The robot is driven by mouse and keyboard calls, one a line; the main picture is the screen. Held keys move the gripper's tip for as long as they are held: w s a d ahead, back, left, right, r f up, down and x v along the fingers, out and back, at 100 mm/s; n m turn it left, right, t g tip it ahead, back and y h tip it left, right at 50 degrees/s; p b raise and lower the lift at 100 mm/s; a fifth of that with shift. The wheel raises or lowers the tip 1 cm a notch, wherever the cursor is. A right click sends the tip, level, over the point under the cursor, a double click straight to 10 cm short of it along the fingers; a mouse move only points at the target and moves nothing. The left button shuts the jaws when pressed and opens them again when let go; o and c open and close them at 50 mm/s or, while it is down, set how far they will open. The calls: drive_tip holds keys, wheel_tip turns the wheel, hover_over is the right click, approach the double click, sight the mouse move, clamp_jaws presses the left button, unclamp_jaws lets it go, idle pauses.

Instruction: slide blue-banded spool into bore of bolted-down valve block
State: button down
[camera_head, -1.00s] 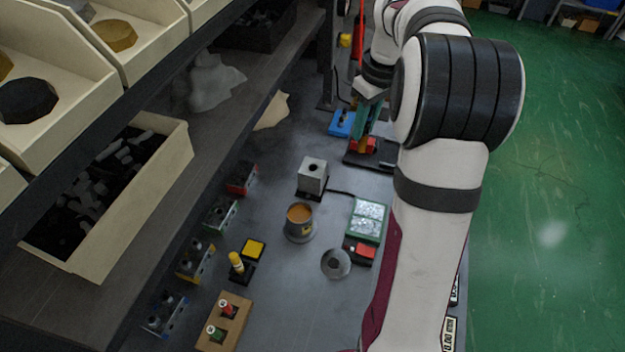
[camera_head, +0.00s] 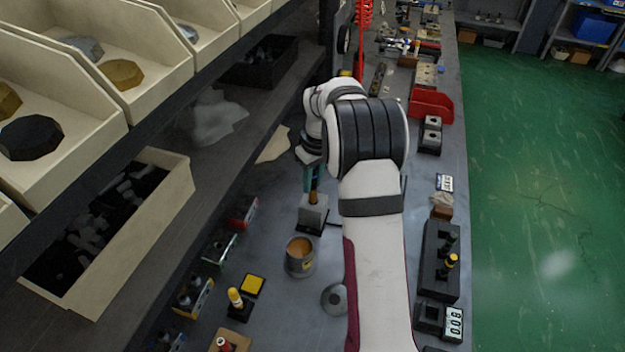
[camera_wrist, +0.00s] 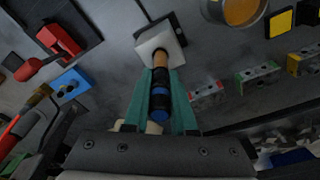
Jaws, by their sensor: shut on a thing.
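The valve block (camera_head: 313,214) is a light grey cube on a dark base on the bench; it also shows in the wrist view (camera_wrist: 158,42). My gripper (camera_head: 313,180) is directly above it, its teal fingers pointing down. In the wrist view the fingers (camera_wrist: 160,82) are shut on the spool (camera_wrist: 159,102), which has blue and black bands and a brass-coloured end. That brass end (camera_head: 313,198) meets the block's top at the bore. The bore is hidden by the spool, and I cannot tell how far the end is inside.
An orange-filled cup (camera_head: 300,254) stands just in front of the block. A yellow button box (camera_head: 252,285) and several small coloured blocks lie to the left. A black rack (camera_head: 440,262) with spools stands right of my arm. In the wrist view, a red-handled device (camera_wrist: 55,42) lies left of the block.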

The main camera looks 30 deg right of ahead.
drive_tip(key=shift+f, duration=0.55)
drive_tip(key=c, duration=0.7)
unclamp_jaws()
drive_tip(key=shift+c, duration=0.2)
